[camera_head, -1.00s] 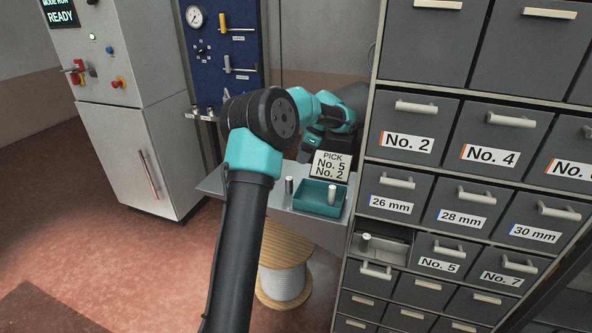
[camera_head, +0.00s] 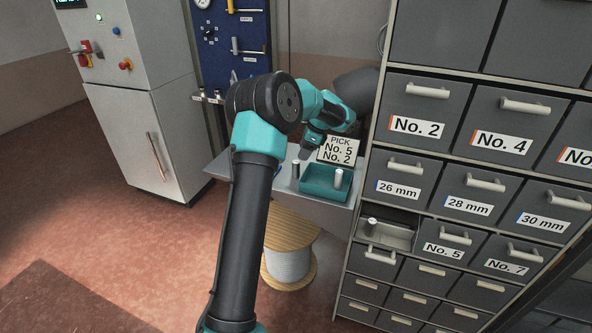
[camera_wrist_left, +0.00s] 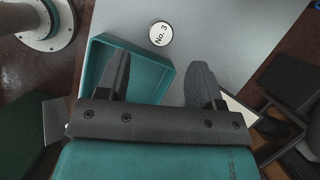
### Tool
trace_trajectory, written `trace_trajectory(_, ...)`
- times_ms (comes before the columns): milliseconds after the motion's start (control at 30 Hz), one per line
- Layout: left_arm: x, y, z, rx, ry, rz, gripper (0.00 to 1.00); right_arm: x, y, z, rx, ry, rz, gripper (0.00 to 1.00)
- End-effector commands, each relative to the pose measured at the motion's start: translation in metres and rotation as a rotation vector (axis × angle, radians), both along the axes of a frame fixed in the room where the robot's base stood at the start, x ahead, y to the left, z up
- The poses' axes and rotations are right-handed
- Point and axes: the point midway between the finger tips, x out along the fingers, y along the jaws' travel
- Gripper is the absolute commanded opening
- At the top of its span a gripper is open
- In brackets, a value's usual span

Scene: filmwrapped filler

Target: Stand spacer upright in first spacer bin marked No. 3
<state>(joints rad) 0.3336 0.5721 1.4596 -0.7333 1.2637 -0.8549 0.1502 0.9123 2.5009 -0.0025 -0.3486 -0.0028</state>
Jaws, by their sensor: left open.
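A metal spacer (camera_head: 296,169) stands upright on the grey shelf, just left of the teal tray. In the left wrist view a round light cap marked No. 3 (camera_wrist_left: 161,34) shows beyond my fingertips, outside the tray. My right gripper is out of view.
A card reading PICK No. 5 No. 2 (camera_head: 338,150) stands behind the tray. Closed bins labelled No. 2 (camera_head: 417,126), 26 mm (camera_head: 399,189) and No. 5 (camera_head: 444,250) surround the open one. A cable spool (camera_head: 290,255) stands below the shelf.

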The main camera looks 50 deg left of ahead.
Motion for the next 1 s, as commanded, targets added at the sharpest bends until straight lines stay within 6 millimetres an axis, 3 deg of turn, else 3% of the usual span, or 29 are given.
trace_trajectory(500, -0.015, 0.017, -0.055, -0.001, 0.002, 0.0, 0.61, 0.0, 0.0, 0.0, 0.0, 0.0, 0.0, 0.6)
trace_trajectory(1000, -0.016, 0.018, -0.057, 0.0, 0.0, 0.0, 0.61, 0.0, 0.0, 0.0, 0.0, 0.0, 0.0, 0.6)
